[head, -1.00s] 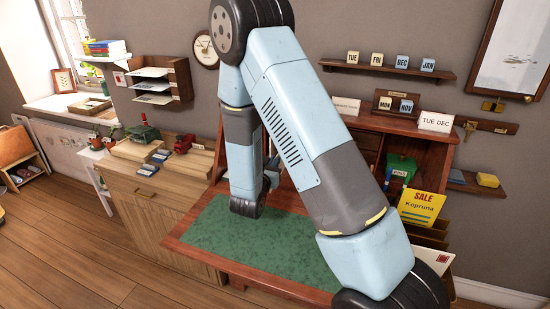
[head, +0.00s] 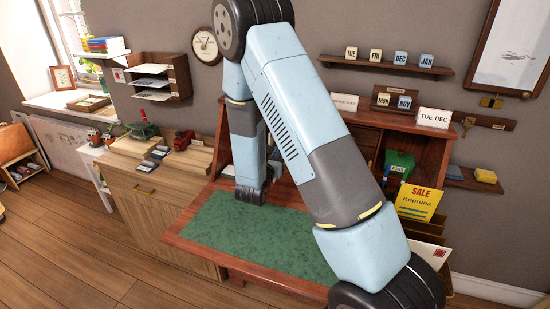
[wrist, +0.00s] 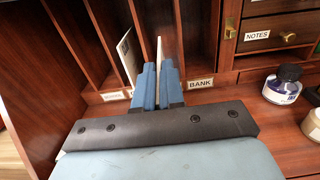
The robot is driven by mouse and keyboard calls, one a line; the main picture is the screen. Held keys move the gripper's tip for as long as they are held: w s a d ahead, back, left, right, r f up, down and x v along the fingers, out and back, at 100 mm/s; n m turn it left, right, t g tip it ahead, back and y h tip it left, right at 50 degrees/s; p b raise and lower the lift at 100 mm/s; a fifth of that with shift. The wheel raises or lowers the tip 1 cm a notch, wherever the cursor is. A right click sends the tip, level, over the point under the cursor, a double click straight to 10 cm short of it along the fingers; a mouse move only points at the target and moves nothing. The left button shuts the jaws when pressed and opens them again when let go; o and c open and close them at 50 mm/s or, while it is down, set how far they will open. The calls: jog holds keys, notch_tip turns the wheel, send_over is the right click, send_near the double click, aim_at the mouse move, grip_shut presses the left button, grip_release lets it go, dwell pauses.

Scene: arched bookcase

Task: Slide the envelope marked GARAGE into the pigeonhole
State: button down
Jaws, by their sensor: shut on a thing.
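In the wrist view my gripper (wrist: 158,75) has its blue fingers shut on a thin pale envelope (wrist: 159,48), seen edge-on and upright. Its marking cannot be read from here. It points toward the row of upright pigeonholes, in front of the slots just left of the BANK label (wrist: 201,83). I cannot tell whether its far edge is inside a slot. Another white envelope (wrist: 127,55) stands in the slot to the left. In the head view my arm mostly hides the gripper.
Wooden dividers (wrist: 100,35) stand close on the left. A drawer marked NOTES (wrist: 257,37), an ink bottle (wrist: 283,85) and another jar (wrist: 312,124) are on the right. The green desk mat (head: 235,235) is clear. A yellow SALE sheet (head: 418,203) stands at the desk's right.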

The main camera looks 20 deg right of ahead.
jog(key=shift+x, duration=1.2)
dwell(0.7)
jog(key=shift+x, duration=0.8)
dwell(0.4)
jog(key=x, duration=0.9)
jog(key=shift+w+d, duration=0.2)
jog(key=shift+w, duration=0.15)
dwell(3.6)
